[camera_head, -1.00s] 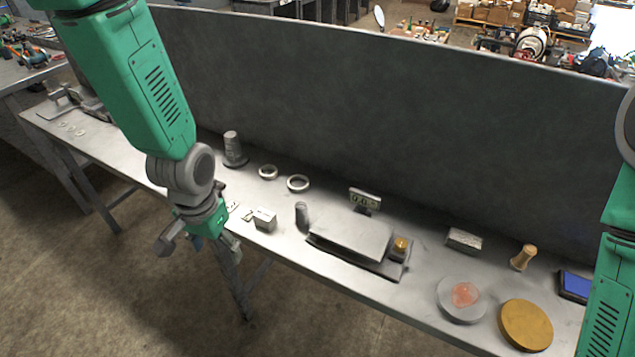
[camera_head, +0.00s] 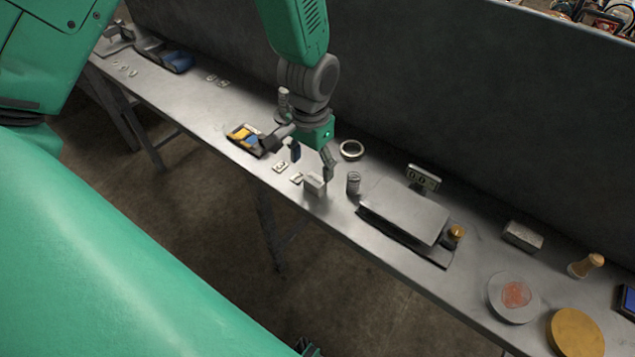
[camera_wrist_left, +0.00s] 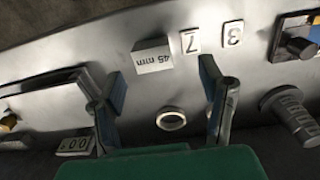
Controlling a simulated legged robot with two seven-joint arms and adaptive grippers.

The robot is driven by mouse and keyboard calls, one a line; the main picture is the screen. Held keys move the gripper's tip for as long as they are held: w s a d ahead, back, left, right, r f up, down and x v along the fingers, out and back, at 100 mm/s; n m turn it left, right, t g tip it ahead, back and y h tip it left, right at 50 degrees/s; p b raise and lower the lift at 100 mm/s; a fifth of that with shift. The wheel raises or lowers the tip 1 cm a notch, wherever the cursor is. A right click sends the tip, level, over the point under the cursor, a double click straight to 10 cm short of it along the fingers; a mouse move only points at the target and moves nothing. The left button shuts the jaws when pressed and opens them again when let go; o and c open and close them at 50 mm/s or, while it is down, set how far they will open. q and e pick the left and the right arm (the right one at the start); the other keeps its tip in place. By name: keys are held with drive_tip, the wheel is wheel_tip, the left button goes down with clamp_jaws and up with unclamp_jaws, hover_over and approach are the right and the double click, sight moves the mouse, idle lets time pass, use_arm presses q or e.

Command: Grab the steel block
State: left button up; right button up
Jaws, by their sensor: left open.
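A small light-grey steel block (camera_head: 314,185) stands near the front edge of the bench, left of the scale. In the left wrist view the block (camera_wrist_left: 153,58) shows a white "45 mm" label on one face. My left gripper (camera_head: 312,160) is open and empty, its fingers apart, just behind and above this block. In the left wrist view the gripper (camera_wrist_left: 162,80) has the block beyond its fingertips, between their lines and not touched. Another grey block (camera_head: 522,236) lies further right on the bench. My right gripper is out of view.
Number tiles (camera_head: 280,167) lie left of the block. A small cylinder (camera_head: 354,182) and the scale (camera_head: 405,212) stand close on its right. A ring (camera_head: 351,150) lies behind. A tray with yellow and blue items (camera_head: 245,135) is to the left. A dark panel (camera_head: 450,90) backs the bench.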

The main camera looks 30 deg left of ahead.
sight(313, 179)
use_arm(q)
drive_tip(key=shift+s+a+f, duration=0.1)
drive_tip(key=shift+a+f, duration=0.05)
drive_tip(key=shift+f, duration=0.45)
drive_tip(key=shift+a+f, duration=0.15)
drive_tip(key=shift+f, duration=0.4)
drive_tip(key=f, duration=0.1)
drive_tip(key=d+f, duration=0.1)
drive_tip(key=shift+d+f, duration=0.3)
drive_tip(key=shift+f, duration=0.05)
drive_tip(key=shift+d+r, duration=0.1)
drive_tip(key=shift+d, duration=0.4)
drive_tip(key=shift+a, duration=0.55)
drive_tip(key=c, duration=1.4)
drive_tip(key=shift+a+f, duration=0.2)
drive_tip(key=shift+a, duration=0.1)
clamp_jaws()
drive_tip(key=shift+d, duration=0.1)
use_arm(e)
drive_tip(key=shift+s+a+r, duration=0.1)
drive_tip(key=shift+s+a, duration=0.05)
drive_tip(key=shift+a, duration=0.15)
